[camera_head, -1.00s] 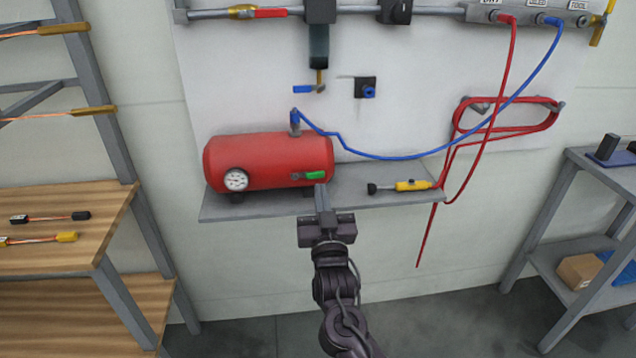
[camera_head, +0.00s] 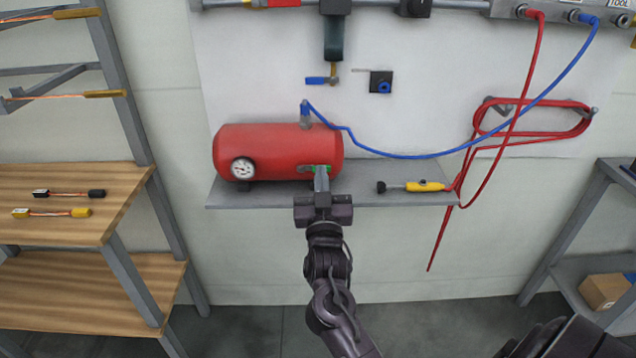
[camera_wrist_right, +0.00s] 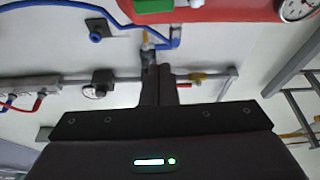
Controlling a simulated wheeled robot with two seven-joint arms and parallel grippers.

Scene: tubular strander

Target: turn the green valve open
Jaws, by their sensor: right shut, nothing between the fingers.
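In the right wrist view the green valve (camera_wrist_right: 153,5) shows at the top edge, cut off by the frame, beside the red tank (camera_wrist_right: 225,10). The shut fingers (camera_wrist_right: 160,72) stand apart from the valve in that picture. Whether they touch it cannot be told. My left gripper is not in view.
The tank sits on a grey shelf (camera_head: 230,196); a yellow-handled tool (camera_head: 425,186) lies on its right. A blue hose (camera_head: 400,157) runs from the tank top to the right. A red hose (camera_head: 535,135) hangs coiled. A wooden bench (camera_head: 70,190) stands left.

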